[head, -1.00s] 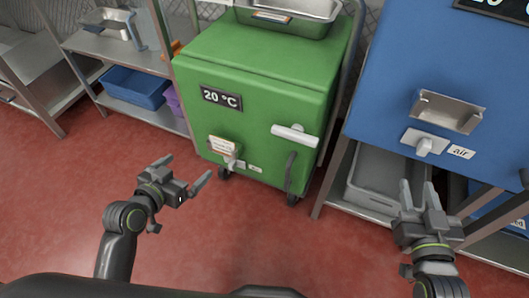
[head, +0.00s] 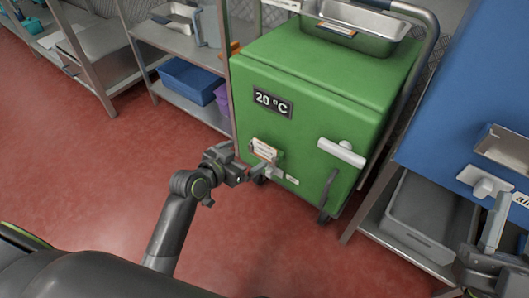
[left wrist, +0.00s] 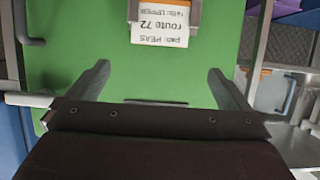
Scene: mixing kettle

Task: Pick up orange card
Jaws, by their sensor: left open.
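A white card with an orange stripe (head: 264,150) sits in a holder on the front of the green cabinet (head: 300,130). In the left wrist view the card (left wrist: 160,34) is upside down, with "PEAS" and "route 72" printed on it; a grey clip partly covers it. My left gripper (head: 249,161) is open and empty, just in front of and below the card. In the left wrist view its fingertips (left wrist: 159,69) are spread either side of the card's line, apart from it. My right gripper (head: 497,222) is at the lower right, partly cut off.
A white handle (head: 342,151) sticks out of the cabinet right of the card. A metal tray (head: 370,22) with another label (head: 336,30) is on top. A shelf with a blue bin (head: 188,80) stands left. The red floor (head: 90,170) is clear.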

